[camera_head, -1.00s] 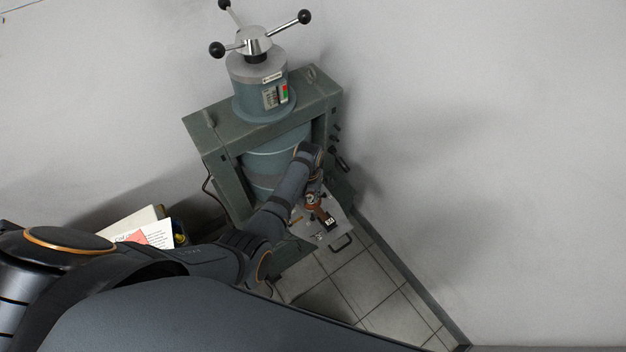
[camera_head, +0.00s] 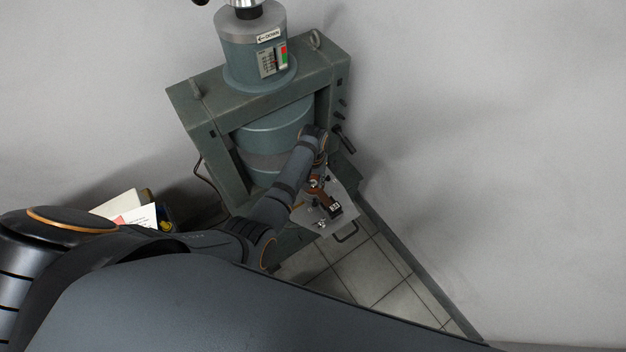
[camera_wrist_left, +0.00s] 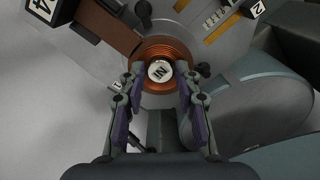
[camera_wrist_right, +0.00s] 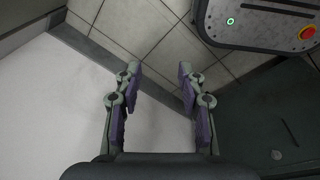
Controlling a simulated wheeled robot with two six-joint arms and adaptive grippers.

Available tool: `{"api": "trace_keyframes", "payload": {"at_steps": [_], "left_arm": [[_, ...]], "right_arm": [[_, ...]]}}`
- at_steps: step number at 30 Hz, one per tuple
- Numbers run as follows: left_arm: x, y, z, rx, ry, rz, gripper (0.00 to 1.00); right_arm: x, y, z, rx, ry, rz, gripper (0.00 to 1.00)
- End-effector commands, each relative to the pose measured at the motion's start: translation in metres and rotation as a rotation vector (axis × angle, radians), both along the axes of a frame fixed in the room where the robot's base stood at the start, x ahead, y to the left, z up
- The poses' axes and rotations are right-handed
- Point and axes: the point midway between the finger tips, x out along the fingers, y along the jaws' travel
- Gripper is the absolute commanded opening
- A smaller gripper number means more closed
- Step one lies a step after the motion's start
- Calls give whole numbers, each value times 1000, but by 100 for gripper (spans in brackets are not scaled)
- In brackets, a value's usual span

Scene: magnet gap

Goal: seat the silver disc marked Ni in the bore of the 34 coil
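In the left wrist view the silver disc (camera_wrist_left: 160,71) marked Ni lies face up at the middle of the copper coil (camera_wrist_left: 162,52). I cannot tell how deep it sits in the bore. A brown arm (camera_wrist_left: 105,28) runs from the coil to a tag (camera_wrist_left: 45,8) partly cut off by the edge, which looks like 34. My left gripper (camera_wrist_left: 160,78) has its fingers on both sides of the disc, with gaps visible, so it is open. In the head view the coil's tag (camera_head: 335,208) shows beside my left wrist. My right gripper (camera_wrist_right: 158,80) is open and empty.
The coil lies on a light grey plate (camera_head: 346,186) in front of a green press frame (camera_head: 190,100) with a large drum (camera_head: 272,135). Black knobs (camera_wrist_left: 143,9) stand near the coil. A brass strip (camera_wrist_left: 222,28) and an N tag (camera_wrist_left: 257,9) lie beyond. Tiled floor (camera_wrist_right: 150,35) is below my right gripper.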

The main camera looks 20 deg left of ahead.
Motion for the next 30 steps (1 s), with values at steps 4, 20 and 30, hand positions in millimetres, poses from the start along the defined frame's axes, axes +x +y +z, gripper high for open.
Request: {"api": "trace_keyframes", "payload": {"at_steps": [4, 20, 30], "left_arm": [[0, 0, 1, 0, -1, 0, 50], [1, 0, 29, 0, -1, 0, 50], [1, 0, 100, 0, 0, 0, 50]], "right_arm": [[-22, 2, -2, 2, 32, -2, 40], [-21, 8, 28, 11, 31, -4, 40], [-21, 3, 104, 3, 31, -2, 40]]}}
